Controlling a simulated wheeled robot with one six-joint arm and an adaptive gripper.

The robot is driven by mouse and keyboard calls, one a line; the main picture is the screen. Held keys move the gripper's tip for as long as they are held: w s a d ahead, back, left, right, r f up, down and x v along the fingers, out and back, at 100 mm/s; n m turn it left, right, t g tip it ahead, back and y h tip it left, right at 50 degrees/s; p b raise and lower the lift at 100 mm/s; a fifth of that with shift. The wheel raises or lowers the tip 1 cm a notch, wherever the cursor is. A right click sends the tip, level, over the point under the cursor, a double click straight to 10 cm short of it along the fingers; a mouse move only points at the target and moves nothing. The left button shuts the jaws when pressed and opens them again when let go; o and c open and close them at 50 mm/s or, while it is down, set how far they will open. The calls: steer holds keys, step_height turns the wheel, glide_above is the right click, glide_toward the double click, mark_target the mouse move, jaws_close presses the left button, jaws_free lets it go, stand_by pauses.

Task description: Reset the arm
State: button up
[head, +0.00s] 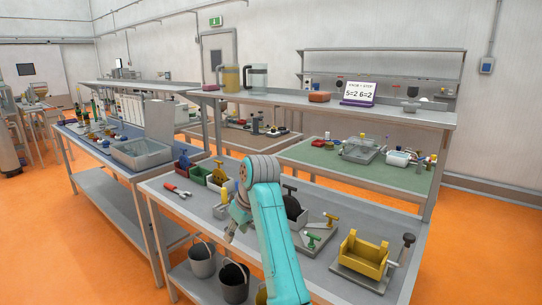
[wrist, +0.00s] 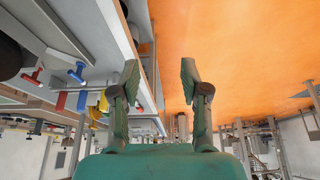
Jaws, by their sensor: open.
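My teal arm reaches up from the bottom of the head view and bends over the front edge of the near workbench (head: 205,212). My gripper (head: 231,234) hangs at its end by the bench's front edge, partly hidden by the arm. In the wrist view my gripper (wrist: 160,72) shows two fingers spread apart with nothing between them. The wrist view looks upside down, with orange floor on one side and the bench on the other.
On the bench are red pliers (head: 177,191), small coloured bins (head: 200,175), a yellow box-shaped fixture (head: 362,255) and a dark-headed mallet (head: 405,245). Dark buckets (head: 234,281) stand on the shelf below. Orange floor (head: 110,255) is open at left.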

steer(key=s+d+f+m+t, duration=0.1)
steer(key=s+d+f, duration=0.15)
steer(key=f, duration=0.55)
steer(key=s+d+f+m+t, duration=0.1)
steer(key=d+f, duration=0.2)
steer(key=f, duration=0.5)
steer(key=s+d+f+m+t, duration=0.1)
steer(key=s+d+f, duration=0.1)
steer(key=f, duration=0.6)
steer(key=s+d+f+m+t+h, duration=0.1)
steer(key=s+d+f+m, duration=0.1)
steer(key=s+d+f, duration=0.45)
steer(key=s+d+f+m+t, duration=0.15)
steer(key=s+d+f, duration=0.25)
steer(key=s+f, duration=0.55)
steer(key=s+d+r+m+t+h, duration=0.15)
steer(key=s+d, duration=0.25)
steer(key=s, duration=0.8)
steer(key=s+d+r+t, duration=0.2)
steer(key=s+d+r, duration=0.1)
steer(key=s, duration=0.9)
steer(key=s+d+r+m+t+h, duration=0.1)
steer(key=s+d+r+m+t, duration=0.1)
steer(key=s+r, duration=1.4)
steer(key=shift+d+r+t, duration=0.3)
steer(key=shift+d+r, duration=0.1)
